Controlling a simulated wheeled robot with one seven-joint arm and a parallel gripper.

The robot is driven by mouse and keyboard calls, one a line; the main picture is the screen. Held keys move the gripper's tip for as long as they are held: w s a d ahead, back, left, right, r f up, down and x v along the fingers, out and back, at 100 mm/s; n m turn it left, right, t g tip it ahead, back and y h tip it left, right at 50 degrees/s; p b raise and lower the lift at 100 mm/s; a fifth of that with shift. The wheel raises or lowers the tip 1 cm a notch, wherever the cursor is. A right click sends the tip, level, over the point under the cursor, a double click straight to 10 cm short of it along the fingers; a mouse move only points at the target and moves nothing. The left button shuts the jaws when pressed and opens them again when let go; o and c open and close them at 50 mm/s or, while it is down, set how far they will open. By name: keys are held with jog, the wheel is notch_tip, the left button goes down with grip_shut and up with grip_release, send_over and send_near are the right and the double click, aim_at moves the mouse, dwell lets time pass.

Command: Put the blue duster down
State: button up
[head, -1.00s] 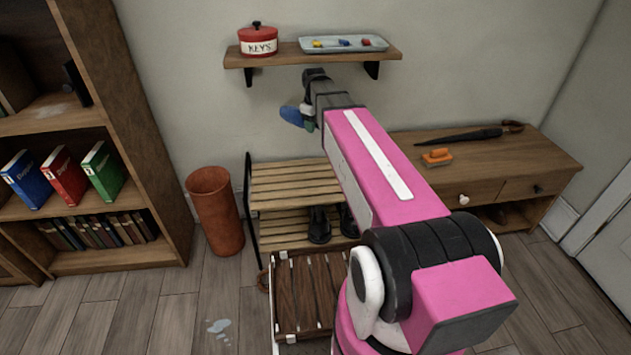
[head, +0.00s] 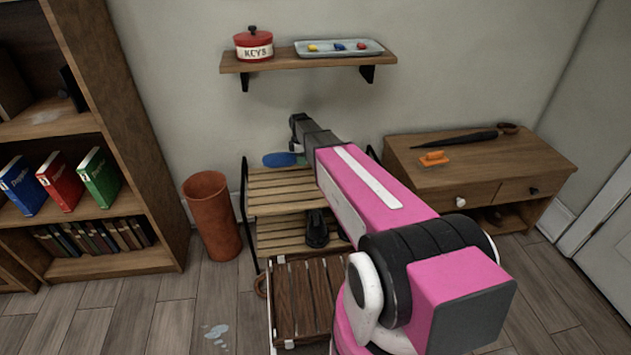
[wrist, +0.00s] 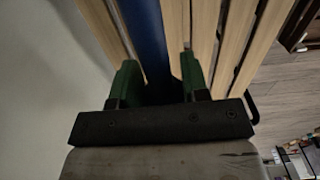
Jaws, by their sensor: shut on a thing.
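The blue duster (head: 280,160) is held at the end of my arm, over the top of the slatted wooden rack (head: 270,200) by the wall. In the wrist view the duster (wrist: 146,35) runs as a dark blue strip between the two green fingers of my gripper (wrist: 155,80). My gripper also shows in the head view (head: 303,140), partly hidden by my arm. It is shut on the duster. The rack's pale slats (wrist: 205,30) lie behind the duster in the wrist view. I cannot tell whether the duster touches them.
A wall shelf (head: 300,62) with a red keys pot (head: 254,47) and a tray (head: 366,52) is above the rack. A terracotta bin (head: 210,215) stands left. A cabinet (head: 480,170) with an orange brush (head: 433,159) and an umbrella (head: 460,138) stands right.

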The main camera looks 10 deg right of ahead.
jog(key=s+d+f, duration=0.1)
jog(key=d, duration=0.1)
jog(key=s+d+f, duration=0.3)
jog(key=d, duration=0.1)
jog(key=shift+s+f, duration=0.25)
jog(key=shift+s, duration=0.15)
jog(key=shift+f, duration=2)
jog(key=shift+f, duration=0.15)
jog(key=o, duration=1.2)
notch_tip(320, 180, up, 12)
jog(key=shift+s+d+r+m, duration=0.3)
jog(key=shift+s+r+m, duration=0.1)
jog(key=shift+s+m, duration=3.1)
jog(key=shift+s+d+r+m, duration=0.25)
jog(key=shift+s+r+m, duration=0.2)
jog(key=shift+s+m, duration=3)
jog(key=shift+s+d+r+m, duration=0.35)
jog(key=shift+s+m, duration=1.8)
jog(key=shift+s, duration=2.7)
